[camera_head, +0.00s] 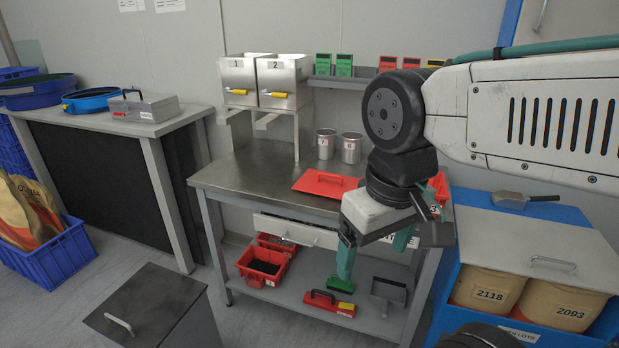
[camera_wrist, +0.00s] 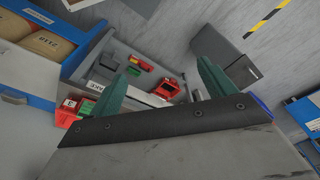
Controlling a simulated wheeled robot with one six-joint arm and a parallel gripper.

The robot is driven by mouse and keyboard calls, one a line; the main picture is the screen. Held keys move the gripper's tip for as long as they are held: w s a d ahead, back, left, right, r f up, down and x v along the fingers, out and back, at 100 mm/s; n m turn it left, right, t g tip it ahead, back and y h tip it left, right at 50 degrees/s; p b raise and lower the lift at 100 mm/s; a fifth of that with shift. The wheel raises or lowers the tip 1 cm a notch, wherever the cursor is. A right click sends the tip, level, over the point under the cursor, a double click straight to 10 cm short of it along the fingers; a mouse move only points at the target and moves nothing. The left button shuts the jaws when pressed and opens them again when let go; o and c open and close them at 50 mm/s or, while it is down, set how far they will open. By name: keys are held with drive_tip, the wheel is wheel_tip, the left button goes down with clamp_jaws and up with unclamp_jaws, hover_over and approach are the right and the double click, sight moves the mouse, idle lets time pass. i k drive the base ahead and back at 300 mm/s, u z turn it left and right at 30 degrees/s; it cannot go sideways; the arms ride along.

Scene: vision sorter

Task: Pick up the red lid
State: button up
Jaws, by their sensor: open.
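The red lid (camera_head: 312,185) is a flat red plate with a raised handle. It lies on the steel worktop (camera_head: 245,180) in the head view, left of my gripper; my arm is close to its right end. I cannot make out the lid in the wrist view. My gripper (camera_head: 373,252) is open and empty, its teal fingers pointing down near the front edge of the worktop, to the right of the lid. The fingers also show spread apart in the wrist view (camera_wrist: 161,84), with nothing between them held.
Two metal cups (camera_head: 351,150) stand behind the lid, and two hoppers (camera_head: 283,85) stand at the back left. A blue cabinet (camera_head: 520,220) is at right. The worktop's left front is bare.

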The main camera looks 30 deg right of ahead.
sight(333, 186)
drive_tip(key=z, duration=0.1)
drive_tip(key=i, duration=1.4)
drive_tip(key=u, duration=0.05)
